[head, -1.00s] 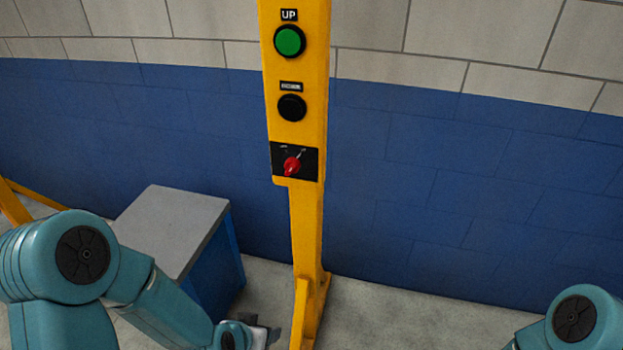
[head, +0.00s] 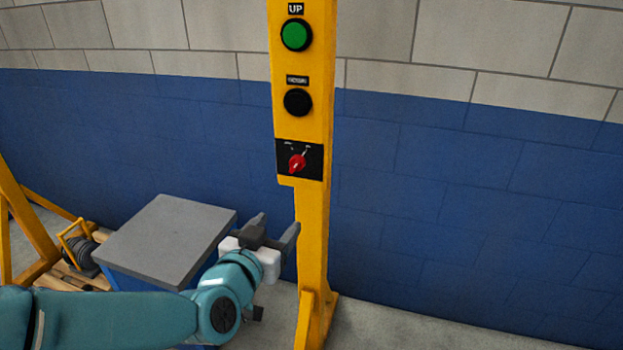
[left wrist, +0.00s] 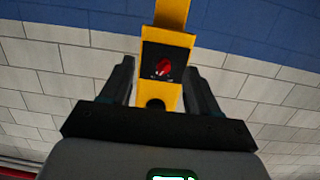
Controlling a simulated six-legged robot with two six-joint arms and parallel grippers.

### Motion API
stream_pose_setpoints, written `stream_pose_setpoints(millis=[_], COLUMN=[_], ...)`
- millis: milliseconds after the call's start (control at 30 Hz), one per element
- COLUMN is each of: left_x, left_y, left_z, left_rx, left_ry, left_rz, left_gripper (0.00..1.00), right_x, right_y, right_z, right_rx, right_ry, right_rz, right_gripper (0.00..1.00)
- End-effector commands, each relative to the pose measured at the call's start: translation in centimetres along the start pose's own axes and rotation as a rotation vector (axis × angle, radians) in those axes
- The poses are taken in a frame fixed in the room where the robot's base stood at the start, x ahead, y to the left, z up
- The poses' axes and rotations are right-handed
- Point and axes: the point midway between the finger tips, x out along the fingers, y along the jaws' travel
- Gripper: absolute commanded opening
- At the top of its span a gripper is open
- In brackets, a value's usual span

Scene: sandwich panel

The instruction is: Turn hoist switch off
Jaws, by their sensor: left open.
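The hoist switch is a red rotary knob (head: 297,163) on a black plate, low on the yellow post's panel. Its pointer is tilted toward upper right in the head view; the small labels are unreadable. My left gripper (head: 277,228) is open and empty, below and to the left of the switch. In the left wrist view the red knob (left wrist: 164,67) shows beyond and between the two spread fingers (left wrist: 160,85), not touching them. My right gripper is not in view.
Above the switch on the yellow post (head: 313,230) are a black button (head: 298,102) and a green UP button (head: 296,35). A grey-topped blue box (head: 165,240) stands left, close to my left arm. A cable drum (head: 80,252) sits far left. Floor right of the post is clear.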

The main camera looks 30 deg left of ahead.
Motion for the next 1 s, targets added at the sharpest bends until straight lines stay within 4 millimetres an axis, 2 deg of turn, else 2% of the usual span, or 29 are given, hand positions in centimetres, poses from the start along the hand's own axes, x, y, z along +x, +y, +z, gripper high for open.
stream_pose_setpoints(millis=[133, 300, 467, 867, 900, 1000], left_x=[-1.7, -3.0, -2.6, 2.4, 3.5, 6.0], left_y=[-1.4, -2.4, -2.6, -2.6, -2.7, -2.7], left_z=[-2.1, -3.5, -3.9, -5.0, -4.7, -5.1], left_rx=[-0.012, -0.021, -0.020, -0.023, -0.023, -0.022], left_ry=[0.092, 0.153, 0.155, 0.150, 0.155, 0.157], left_rz=[-0.030, -0.052, -0.056, -0.050, -0.050, -0.048], left_gripper=[0.61, 0.61, 0.61, 0.61, 0.61, 0.61], right_x=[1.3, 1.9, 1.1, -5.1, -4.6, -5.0], right_y=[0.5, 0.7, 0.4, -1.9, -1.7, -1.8], right_z=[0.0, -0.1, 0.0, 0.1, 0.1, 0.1], right_rx=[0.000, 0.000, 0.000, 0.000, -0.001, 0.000], right_ry=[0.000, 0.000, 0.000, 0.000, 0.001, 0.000], right_rz=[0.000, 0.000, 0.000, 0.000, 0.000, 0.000], right_gripper=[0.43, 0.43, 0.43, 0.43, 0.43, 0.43])
